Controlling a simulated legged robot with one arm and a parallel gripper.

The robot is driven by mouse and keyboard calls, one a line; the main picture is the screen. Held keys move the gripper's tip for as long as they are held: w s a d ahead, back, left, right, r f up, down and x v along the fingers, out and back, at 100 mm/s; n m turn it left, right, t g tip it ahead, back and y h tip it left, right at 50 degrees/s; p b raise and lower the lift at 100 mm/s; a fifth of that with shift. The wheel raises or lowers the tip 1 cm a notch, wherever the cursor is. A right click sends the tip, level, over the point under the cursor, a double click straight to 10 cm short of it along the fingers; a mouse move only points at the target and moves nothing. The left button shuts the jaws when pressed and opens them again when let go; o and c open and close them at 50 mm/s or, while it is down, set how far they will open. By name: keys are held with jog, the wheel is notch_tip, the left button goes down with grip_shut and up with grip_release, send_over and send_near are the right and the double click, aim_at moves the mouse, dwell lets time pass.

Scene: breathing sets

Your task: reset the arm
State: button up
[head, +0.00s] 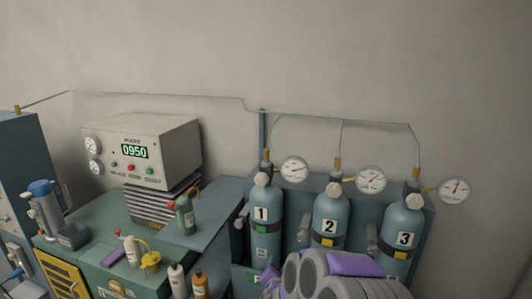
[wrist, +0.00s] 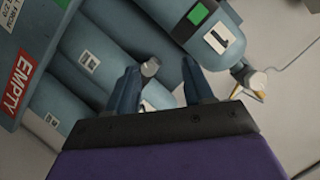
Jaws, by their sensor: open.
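My gripper (wrist: 160,68) shows in the wrist view as two dark blue fingers set well apart. It is open, and I see nothing held between them. A grey valve knob and blue cylinders lie beyond the fingers, apart from them as far as I can tell. My arm, grey with purple parts, is folded at the bottom of the head view, in front of the numbered cylinders. My gripper cannot be made out in that view.
Blue cylinders 1 (head: 262,226), 2 (head: 328,222) and 3 (head: 403,232) stand in a rack with round gauges. A console reading 0950 (head: 150,150) sits left on a green bench (head: 85,258) with several bottles. A red EMPTY label (wrist: 20,83) shows in the wrist view.

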jog(key=s+a+r+n+g+y, duration=0.1)
jog(key=s+r+n+g+y, duration=0.15)
jog(key=s, duration=0.45)
jog(key=s+a+r+n+g+y, duration=0.1)
jog(key=s+r+n+g+y, duration=0.2)
jog(key=s, duration=0.4)
jog(key=s+d+r+n+g+h, duration=0.1)
jog(key=s+d+r+g, duration=0.1)
jog(key=s, duration=0.9)
jog(key=s+d+r+n+g+h, duration=0.1)
jog(key=s+d+g, duration=0.4)
jog(key=s, duration=0.7)
jog(key=s+d+r+n+g+h, duration=0.1)
jog(key=s+d, duration=0.4)
jog(key=s, duration=0.6)
jog(key=r+g+h, duration=0.1)
jog(key=g, duration=0.1)
jog(key=shift+s+r+g, duration=0.35)
jog(key=shift+r, duration=0.05)
jog(key=shift+w+a+n+h, duration=0.1)
jog(key=shift+w+n+h, duration=0.05)
jog(key=shift+n+h, duration=0.1)
